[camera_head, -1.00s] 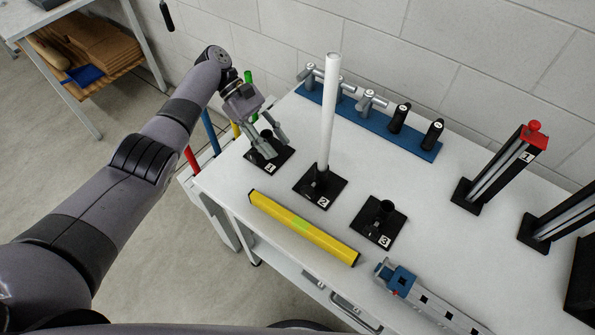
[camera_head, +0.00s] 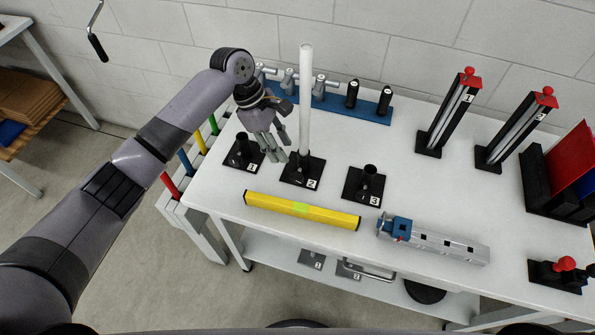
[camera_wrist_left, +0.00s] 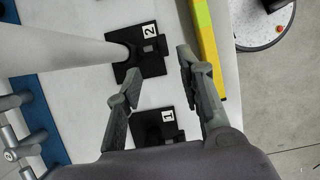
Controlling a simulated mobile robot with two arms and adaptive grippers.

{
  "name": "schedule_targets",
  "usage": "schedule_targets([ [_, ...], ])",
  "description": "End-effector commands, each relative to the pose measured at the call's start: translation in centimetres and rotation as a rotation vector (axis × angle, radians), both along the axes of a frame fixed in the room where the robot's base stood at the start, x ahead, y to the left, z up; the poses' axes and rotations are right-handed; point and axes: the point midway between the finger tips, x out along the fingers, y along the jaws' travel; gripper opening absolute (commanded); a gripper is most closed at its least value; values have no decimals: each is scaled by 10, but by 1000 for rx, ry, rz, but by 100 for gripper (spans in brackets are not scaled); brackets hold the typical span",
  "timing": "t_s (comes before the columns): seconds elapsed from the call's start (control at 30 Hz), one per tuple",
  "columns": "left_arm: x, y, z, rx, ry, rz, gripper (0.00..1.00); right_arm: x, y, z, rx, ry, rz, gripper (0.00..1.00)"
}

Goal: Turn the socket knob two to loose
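Socket two (camera_head: 314,172) is a black square base labelled 2 on the white table, with a tall white tube (camera_head: 306,95) standing upright in it. In the left wrist view socket two (camera_wrist_left: 157,66) lies just ahead of the fingertips, with a small greyish part, possibly its knob, beside the label. The knob is too small to make out surely. My left gripper (camera_head: 279,150) is above the table between socket one (camera_head: 236,161) and socket two, close to the tube's left side. Its fingers are apart and empty, also in the left wrist view (camera_wrist_left: 157,62). My right gripper is not in view.
Socket three (camera_head: 363,186) stands empty to the right. A yellow level (camera_head: 270,206) lies along the front. A blue rack (camera_head: 347,107) with clamps and black handles is behind. Red-topped black stands (camera_head: 447,115) are at the right. Table surface between is clear.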

Motion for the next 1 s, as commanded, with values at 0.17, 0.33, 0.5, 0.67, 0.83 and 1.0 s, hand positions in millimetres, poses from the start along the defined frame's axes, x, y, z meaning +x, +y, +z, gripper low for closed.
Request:
schedule_targets([
  [0.17,-5,-15,-36,1,4,0,35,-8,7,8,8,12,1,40],
  [0.33,-10,-28,-69,0,5,0,35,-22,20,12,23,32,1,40],
  [0.5,-12,-37,-92,0,2,0,35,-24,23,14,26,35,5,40],
  [0.67,-13,-41,-103,0,1,0,35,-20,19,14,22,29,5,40],
  [0.83,-13,-41,-106,0,0,0,35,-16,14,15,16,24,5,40],
  [1.0,-13,-41,-106,0,0,0,33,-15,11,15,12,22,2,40],
])
